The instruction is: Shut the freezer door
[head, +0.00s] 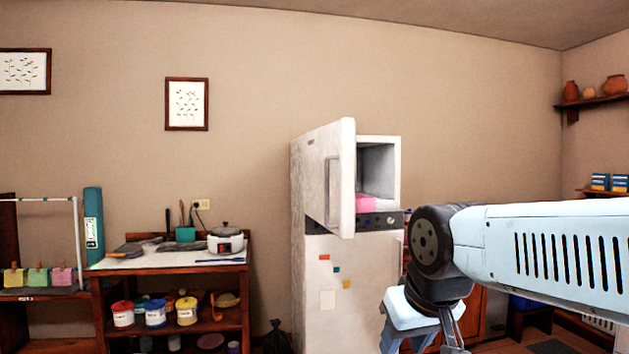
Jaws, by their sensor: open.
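The white fridge-freezer (392,145) stands against the back wall, right of centre. Its upper freezer door (347,180) is swung open towards me, hinged on the left, and the grey freezer compartment shows to its right. A pink item (367,203) lies inside at the bottom. My gripper (425,343) points down at the lower right, in front of the fridge's right edge in the picture and below the freezer door. It appears apart from the door and its jaws are open. The fingertips run off the bottom edge; I see nothing held.
The closed lower fridge door (335,270) carries small coloured magnets and a note. A wooden worktable (240,265) with a rice cooker (226,240) and shelved tins stands to the left. My arm covers the lower right.

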